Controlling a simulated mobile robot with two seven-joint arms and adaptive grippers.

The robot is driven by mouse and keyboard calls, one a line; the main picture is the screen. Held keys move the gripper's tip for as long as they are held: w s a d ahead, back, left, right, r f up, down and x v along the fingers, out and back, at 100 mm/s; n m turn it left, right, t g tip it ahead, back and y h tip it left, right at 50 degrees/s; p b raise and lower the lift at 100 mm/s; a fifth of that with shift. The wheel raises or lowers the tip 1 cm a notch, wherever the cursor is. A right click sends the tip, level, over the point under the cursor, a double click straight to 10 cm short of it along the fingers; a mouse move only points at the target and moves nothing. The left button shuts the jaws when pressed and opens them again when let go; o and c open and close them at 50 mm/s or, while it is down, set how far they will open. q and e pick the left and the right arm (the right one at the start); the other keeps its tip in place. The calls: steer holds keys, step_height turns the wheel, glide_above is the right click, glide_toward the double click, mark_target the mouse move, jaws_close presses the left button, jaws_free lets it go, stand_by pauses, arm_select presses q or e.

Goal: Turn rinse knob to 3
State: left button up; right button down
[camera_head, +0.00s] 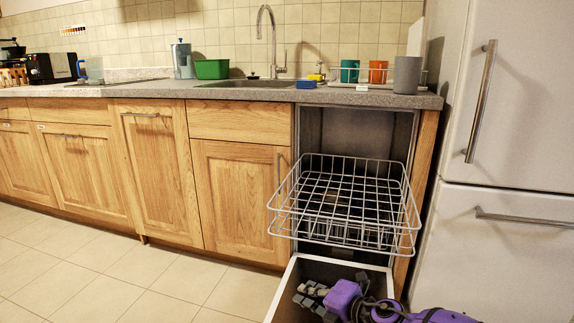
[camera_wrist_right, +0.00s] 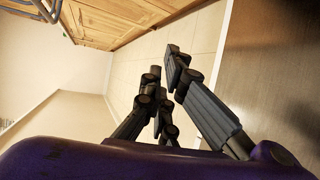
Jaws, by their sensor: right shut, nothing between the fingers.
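I cannot make out a rinse knob in either view. The dishwasher stands open under the counter, with its wire rack (camera_head: 345,196) slid out. Its lowered door (camera_head: 291,277) lies in front, partly hidden by my purple right arm. My right gripper (camera_head: 312,297) is low over this door, below the rack and toward its left side. In the right wrist view the gripper (camera_wrist_right: 164,68) is shut and empty, its dark fingers over the pale floor beside a light edge and a dark brown-grey surface (camera_wrist_right: 270,80). My left gripper is out of view.
The rack overhangs just above and behind my right gripper. Wooden cabinets (camera_head: 235,195) stand to the left and a white fridge (camera_head: 500,245) to the right. The tiled floor (camera_head: 130,275) at the left is clear. Cups and a sink (camera_head: 245,84) are on the counter.

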steer(key=s+f+n+g+h+b, duration=0.15)
steer(key=s+f+n+g, duration=0.65)
steer(key=s+n, duration=0.8)
steer(key=s+d+f+n+h, duration=0.1)
steer(key=d+f+n+h, duration=0.1)
steer(key=d+n, duration=0.2)
steer(key=s+d+f+n+g+h, duration=0.1)
steer(key=d+f+n+h, duration=0.1)
steer(key=n, duration=0.5)
steer(key=s+d+f+n+g+h, duration=0.1)
steer(key=d+f+n+h, duration=0.2)
steer(key=d+n, duration=0.3)
steer(key=shift+s+d+n+h+b, duration=0.15)
steer(key=shift+d+n+h+b, duration=0.15)
steer(key=shift+d+h, duration=0.3)
step_height(320, 180, down, 4)
steer(key=b, duration=0.3)
steer(key=shift+f+b, duration=0.65)
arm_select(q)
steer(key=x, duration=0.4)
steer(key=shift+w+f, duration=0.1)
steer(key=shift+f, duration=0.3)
arm_select(e)
steer(key=shift+f, duration=0.1)
steer(key=shift+s, duration=0.1)
